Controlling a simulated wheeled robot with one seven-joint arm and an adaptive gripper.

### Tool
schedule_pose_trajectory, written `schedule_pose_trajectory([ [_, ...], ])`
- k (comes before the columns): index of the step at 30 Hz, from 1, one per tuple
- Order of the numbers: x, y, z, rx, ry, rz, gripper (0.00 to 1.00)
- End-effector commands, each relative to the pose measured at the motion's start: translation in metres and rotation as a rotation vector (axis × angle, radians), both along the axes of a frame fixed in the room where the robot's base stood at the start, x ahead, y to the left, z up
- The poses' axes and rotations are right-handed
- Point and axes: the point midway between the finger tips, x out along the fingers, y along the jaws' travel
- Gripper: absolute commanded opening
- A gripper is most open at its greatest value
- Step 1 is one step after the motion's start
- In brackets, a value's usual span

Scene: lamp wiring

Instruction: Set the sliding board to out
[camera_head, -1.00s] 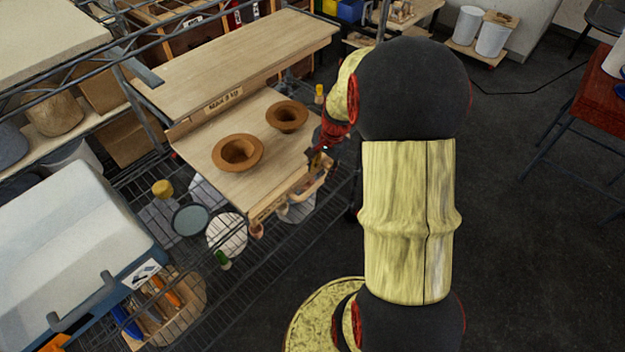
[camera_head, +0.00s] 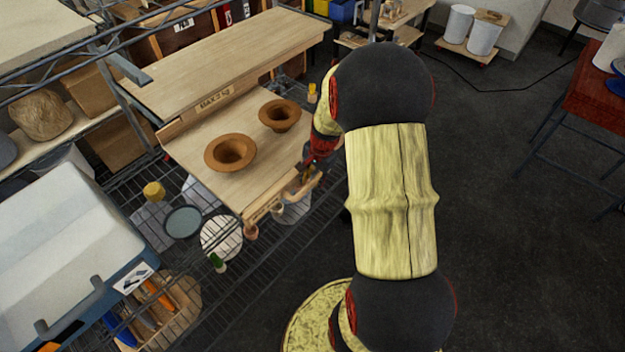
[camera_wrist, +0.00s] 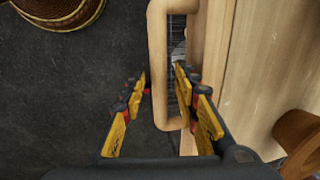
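The sliding board (camera_head: 205,178) is a pale wooden board with two brown flared pots on it. It extends from under a higher wooden top and has a wooden handle (camera_head: 292,197) along its front edge. In the wrist view, the handle's long bar (camera_wrist: 157,60) runs between my two fingers, and the board (camera_wrist: 265,60) lies at right. My gripper (camera_wrist: 160,75) is open with one finger on each side of the bar. I see narrow gaps beside it near the fingertips. In the head view my gripper (camera_head: 304,176) is small and partly hidden at the handle.
The pots (camera_head: 230,152) and (camera_head: 280,115) stand upright on the board. Below is a wire shelf with plates (camera_head: 220,237). A white cooler-like box (camera_head: 65,245) stands at lower left. Dark floor (camera_head: 500,200) is open at right; a red table (camera_head: 598,85) stands farther right.

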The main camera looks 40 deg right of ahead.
Motion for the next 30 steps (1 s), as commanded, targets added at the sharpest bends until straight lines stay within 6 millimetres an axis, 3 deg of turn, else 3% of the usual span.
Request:
schedule_pose_trajectory([
  [15, -0.0001, 0.0001, 0.0001, 0.000, 0.000, 0.000, 0.00],
  [30, -0.0001, 0.0001, 0.0001, 0.000, 0.000, 0.000, 0.00],
])
